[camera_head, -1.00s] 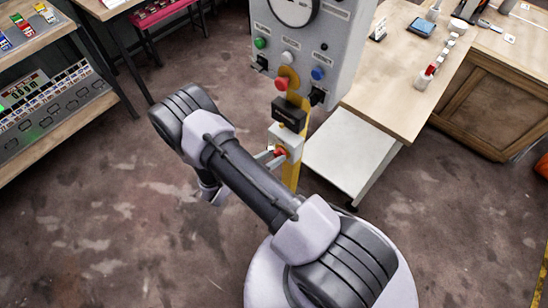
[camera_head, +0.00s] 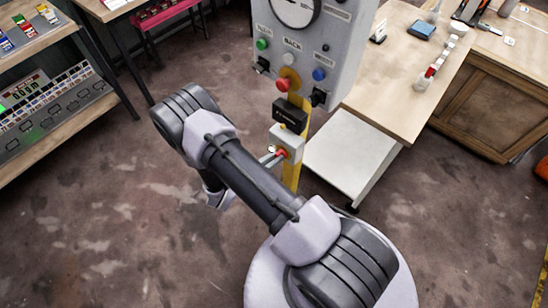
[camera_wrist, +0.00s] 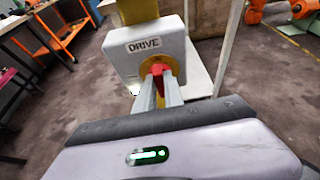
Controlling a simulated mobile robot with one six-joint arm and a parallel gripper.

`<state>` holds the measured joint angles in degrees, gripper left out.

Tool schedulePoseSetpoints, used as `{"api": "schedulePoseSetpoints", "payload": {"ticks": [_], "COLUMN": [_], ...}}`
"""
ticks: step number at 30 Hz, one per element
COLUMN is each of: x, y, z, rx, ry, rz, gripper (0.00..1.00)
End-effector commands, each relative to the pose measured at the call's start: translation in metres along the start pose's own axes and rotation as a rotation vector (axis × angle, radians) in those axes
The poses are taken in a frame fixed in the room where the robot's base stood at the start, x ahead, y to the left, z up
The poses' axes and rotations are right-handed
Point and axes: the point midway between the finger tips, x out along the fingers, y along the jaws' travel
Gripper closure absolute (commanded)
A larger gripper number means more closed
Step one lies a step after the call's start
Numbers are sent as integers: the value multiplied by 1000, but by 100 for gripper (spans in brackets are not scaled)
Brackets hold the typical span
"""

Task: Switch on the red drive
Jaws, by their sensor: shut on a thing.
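The drive switch box (camera_wrist: 133,62) is a pale box labelled "DRIVE" on a yellow post. It has a red knob (camera_wrist: 158,69) on a round yellow plate (camera_wrist: 149,80). My gripper (camera_wrist: 158,82) is shut on the red knob, with one finger on each side of it. In the head view the switch box (camera_head: 286,138) is low on the post, below the grey control panel, and my gripper (camera_head: 274,156) reaches it from the left. The knob is partly hidden by the fingers there.
The grey control panel (camera_head: 328,58) above carries a dial, a red mushroom button (camera_head: 282,85) and several coloured buttons. A small black box (camera_head: 290,114) sits between panel and switch. A white low shelf (camera_head: 350,150) and wooden workbench (camera_head: 405,100) stand to the right.

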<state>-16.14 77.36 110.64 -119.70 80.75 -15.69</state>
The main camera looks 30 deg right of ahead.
Motion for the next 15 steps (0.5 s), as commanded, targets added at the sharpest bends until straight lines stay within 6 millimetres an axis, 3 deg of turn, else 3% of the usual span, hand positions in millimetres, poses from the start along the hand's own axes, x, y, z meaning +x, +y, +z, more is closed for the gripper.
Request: {"api": "schedulePoseSetpoints", "payload": {"ticks": [9,10,13,15], "x": [2,2,2,2], "y": [-2,-2,-2,-2], "z": [0,0,0,0], "rx": [35,35,35,34], "ry": [1,1,1,1], "rz": [10,10,9,9], "gripper": [100,85,66,65]}}
